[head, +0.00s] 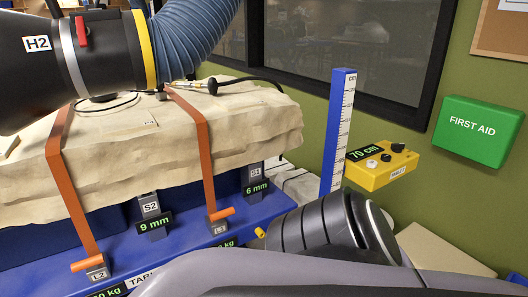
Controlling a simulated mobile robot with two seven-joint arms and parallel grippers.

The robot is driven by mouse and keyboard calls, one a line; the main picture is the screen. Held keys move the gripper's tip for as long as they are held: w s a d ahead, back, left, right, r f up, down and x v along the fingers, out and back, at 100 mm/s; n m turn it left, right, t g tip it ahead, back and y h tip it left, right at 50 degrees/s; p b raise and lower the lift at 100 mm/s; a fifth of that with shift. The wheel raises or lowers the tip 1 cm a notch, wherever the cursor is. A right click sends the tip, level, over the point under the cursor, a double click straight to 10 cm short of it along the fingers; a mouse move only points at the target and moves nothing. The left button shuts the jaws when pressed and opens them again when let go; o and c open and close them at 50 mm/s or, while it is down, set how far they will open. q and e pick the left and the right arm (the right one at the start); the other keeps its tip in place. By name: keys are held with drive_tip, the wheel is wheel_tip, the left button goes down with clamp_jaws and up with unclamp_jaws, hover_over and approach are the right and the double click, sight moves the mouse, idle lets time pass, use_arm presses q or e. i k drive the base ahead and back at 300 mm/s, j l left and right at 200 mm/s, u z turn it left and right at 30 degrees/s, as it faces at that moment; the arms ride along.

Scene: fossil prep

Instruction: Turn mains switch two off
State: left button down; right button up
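I cannot make out a switch marked as mains switch two in the head view. A yellow control box (376,180) is mounted by the green wall at the right. It has a few dark and pale knobs on top, a green "70 cm" readout (365,154) and a small label too small to read surely. A grey and black arm of mine crosses the bottom and right, in front of the area below the box. Neither of my grippers shows.
A large pale block (200,145) lies strapped on a blue frame (130,262) with orange straps. A black hood marked H2 (95,65) with a blue hose (195,35) hangs upper left. A blue measuring post (337,130) stands beside the box. A green first aid box (475,138) is on the wall.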

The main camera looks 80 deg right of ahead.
sight(397, 147)
drive_tip(key=z, duration=3.35)
drive_tip(key=i+l, duration=0.5)
drive_tip(key=i+l+u, duration=0.1)
drive_tip(key=i+l, duration=0.35)
drive_tip(key=l, duration=0.15)
